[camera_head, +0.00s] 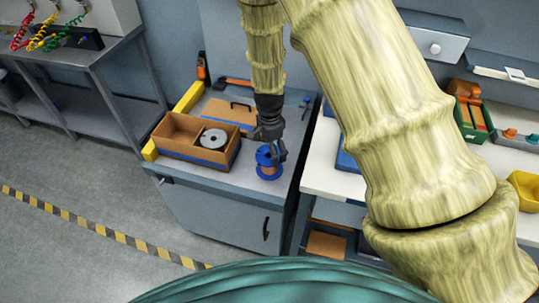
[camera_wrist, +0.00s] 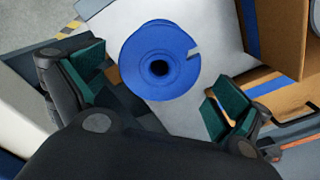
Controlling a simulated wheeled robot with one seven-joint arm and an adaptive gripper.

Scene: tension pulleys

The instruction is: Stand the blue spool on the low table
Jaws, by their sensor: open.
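The blue spool (camera_head: 268,169) has blue flanges and a copper-brown winding. It appears to stand upright near the front right of the low grey cabinet-like table (camera_head: 223,180). In the wrist view, I look down on the spool's round blue flange (camera_wrist: 145,50), with a dark centre hole and a notch at its right edge. My gripper (camera_head: 272,143) is just above the spool and partly hides it. In the wrist view my gripper (camera_wrist: 157,92) is open, its green-padded fingers on either side below the spool, with gaps and nothing held. Whether the spool touches the tabletop is hard to tell.
A cardboard box (camera_head: 180,137) with a grey spool sits left of the blue spool. A brown clipboard-like panel (camera_head: 229,111), a yellow bar (camera_head: 188,98) and an orange-handled tool (camera_head: 233,82) lie behind. A white workbench (camera_head: 322,172) stands close on the right.

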